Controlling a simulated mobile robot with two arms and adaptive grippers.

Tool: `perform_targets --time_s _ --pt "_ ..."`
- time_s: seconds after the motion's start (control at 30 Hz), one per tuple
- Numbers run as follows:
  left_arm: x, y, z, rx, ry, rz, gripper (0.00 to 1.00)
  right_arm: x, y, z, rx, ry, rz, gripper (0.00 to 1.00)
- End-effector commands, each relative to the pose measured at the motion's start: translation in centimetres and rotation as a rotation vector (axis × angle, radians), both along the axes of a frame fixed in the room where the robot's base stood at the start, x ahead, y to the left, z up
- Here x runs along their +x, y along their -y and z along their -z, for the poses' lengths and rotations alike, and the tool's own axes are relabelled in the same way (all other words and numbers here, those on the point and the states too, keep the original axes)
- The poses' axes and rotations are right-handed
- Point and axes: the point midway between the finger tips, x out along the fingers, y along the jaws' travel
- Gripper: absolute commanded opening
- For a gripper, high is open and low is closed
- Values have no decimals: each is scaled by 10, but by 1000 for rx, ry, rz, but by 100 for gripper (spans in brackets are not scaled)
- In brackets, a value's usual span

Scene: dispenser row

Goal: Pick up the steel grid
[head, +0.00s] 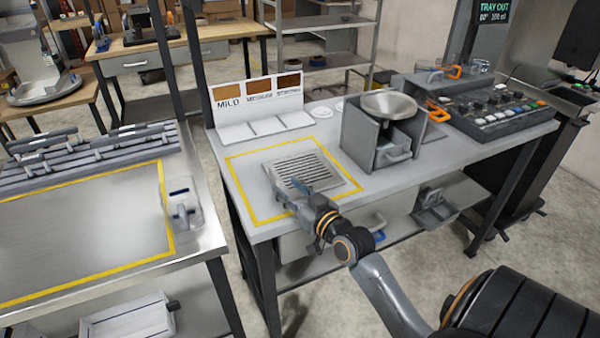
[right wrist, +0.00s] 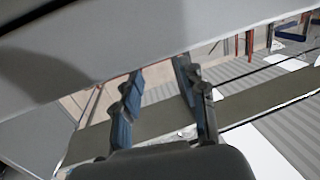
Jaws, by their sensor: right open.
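The steel grid (head: 316,168) is a flat grey slotted plate. It lies inside the yellow-taped rectangle on the middle table (head: 375,190). My right gripper (head: 284,193) is low at the grid's near left edge and covers part of it in the head view. Whether it touches the grid cannot be told. In the right wrist view the two blue-grey fingers (right wrist: 160,95) stand apart with nothing clearly held between them. A grey striped surface beside them is seen too close to name surely. My left gripper is not in view.
A grey holder with a steel bowl (head: 389,105) stands right of the grid. A board with MILD and other colour samples (head: 258,93) stands behind. A control panel (head: 490,110) is at the far right. A second table with yellow tape (head: 80,235) is at left, across a gap.

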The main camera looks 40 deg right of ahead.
Motion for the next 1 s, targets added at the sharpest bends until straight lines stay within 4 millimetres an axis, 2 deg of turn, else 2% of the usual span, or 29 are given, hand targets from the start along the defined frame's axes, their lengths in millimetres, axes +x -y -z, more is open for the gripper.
perform_targets --time_s 0.27,0.4,0.7,0.77,0.9,0.93,1.0 --pt "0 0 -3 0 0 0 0 30 9 13 -1 -1 1 42" --pt "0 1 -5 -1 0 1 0 46 9 13 0 0 0 42" --pt "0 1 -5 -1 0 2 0 50 9 15 0 -1 0 42" --pt "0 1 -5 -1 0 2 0 50 9 15 -1 -1 0 32" --pt "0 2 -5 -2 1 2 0 50 9 15 -1 -1 0 3" --pt "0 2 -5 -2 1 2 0 50 9 15 -1 -1 0 0" --pt "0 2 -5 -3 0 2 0 50 9 15 -1 -1 0 0"
